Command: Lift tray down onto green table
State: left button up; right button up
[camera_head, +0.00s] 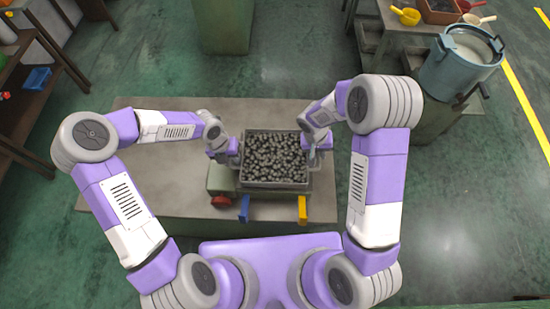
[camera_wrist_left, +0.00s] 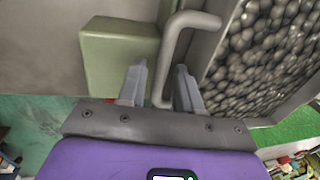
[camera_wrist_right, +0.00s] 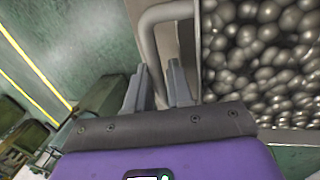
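A grey metal tray (camera_head: 274,186) full of dark, shiny round metal pieces sits in front of me at a grey-topped table. My left gripper (camera_head: 231,158) is at the tray's left handle. In the left wrist view its two fingers (camera_wrist_left: 160,90) are apart, with the bent handle (camera_wrist_left: 172,55) between them. My right gripper (camera_head: 314,155) is at the right handle. In the right wrist view its fingers (camera_wrist_right: 157,88) stand apart, one on each side of the handle (camera_wrist_right: 148,45). Gaps show beside both handles. Which surface is the green table is unclear.
Green blocks (camera_head: 221,180) flank the tray, with a red knob (camera_head: 221,200), a blue piece (camera_head: 244,208) and a yellow piece (camera_head: 302,208) in front. The grey tabletop (camera_head: 160,190) is bare at left. A blue-grey pot (camera_head: 455,70) stands at upper right, and a shelf at left.

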pick_arm(q)
jog(key=c, duration=0.4)
pick_arm(e)
grip_shut()
pick_arm(q)
grip_shut()
dwell(0.7)
